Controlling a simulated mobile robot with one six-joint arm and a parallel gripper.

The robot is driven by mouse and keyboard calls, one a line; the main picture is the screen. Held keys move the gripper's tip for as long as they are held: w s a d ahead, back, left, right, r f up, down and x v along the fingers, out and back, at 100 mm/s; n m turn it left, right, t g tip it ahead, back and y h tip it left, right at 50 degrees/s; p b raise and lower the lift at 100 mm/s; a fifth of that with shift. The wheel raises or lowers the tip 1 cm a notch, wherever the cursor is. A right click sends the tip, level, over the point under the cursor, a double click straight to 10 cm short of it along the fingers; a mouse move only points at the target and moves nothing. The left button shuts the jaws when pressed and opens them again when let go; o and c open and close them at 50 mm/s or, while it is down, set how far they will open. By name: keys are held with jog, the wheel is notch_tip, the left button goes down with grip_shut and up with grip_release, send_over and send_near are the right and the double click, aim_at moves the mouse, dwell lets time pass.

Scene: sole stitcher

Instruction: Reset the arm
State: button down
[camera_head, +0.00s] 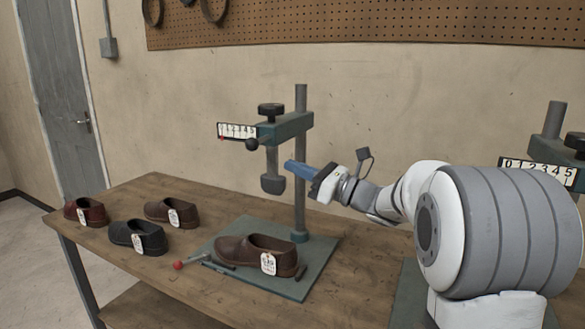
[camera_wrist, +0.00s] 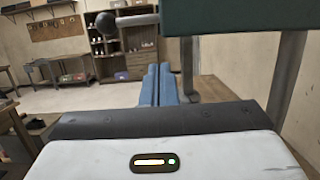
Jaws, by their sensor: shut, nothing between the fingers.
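My gripper (camera_head: 290,165) is at the end of my arm, which reaches in from the right in the head view. Its blue fingers are shut with nothing between them, beside the hanging grey foot of the stitcher (camera_head: 290,124) and in front of its post. In the wrist view the shut blue fingers of my gripper (camera_wrist: 159,84) point away below the dark green stitcher head (camera_wrist: 235,17). A brown shoe (camera_head: 255,251) with a white tag lies on the stitcher's green base plate (camera_head: 318,263), below my gripper and apart from it.
A dark red shoe (camera_head: 86,212), a black shoe (camera_head: 138,237) and another brown shoe (camera_head: 171,212), all tagged, stand at the left of the wooden table (camera_head: 150,188). A red-knobbed lever (camera_head: 178,265) sits at the plate's left edge. A second stitcher (camera_head: 545,170) stands at the right.

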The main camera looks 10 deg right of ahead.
jog(key=s+a+f+n+g+h+p, duration=0.2)
jog(key=s+n+g, duration=0.15)
jog(key=s, duration=0.25)
jog(key=s+a+f+n+g+h+p, duration=0.2)
jog(key=s+f+n+h+p, duration=0.1)
jog(key=s+n, duration=0.25)
jog(key=s+a+f+n+g+h+p, duration=0.1)
jog(key=s+f+n+g+h+p, duration=0.15)
jog(key=s, duration=0.45)
jog(key=s+d+f+n+h+p, duration=0.2)
jog(key=s+d+n+h+p, duration=0.3)
jog(key=s+d+n+h, duration=0.5)
jog(key=s+d+n, duration=0.1)
jog(key=s+n, duration=0.1)
jog(key=n, duration=0.1)
jog(key=shift+s+d+f+g, duration=0.3)
jog(key=shift+f+g, duration=0.1)
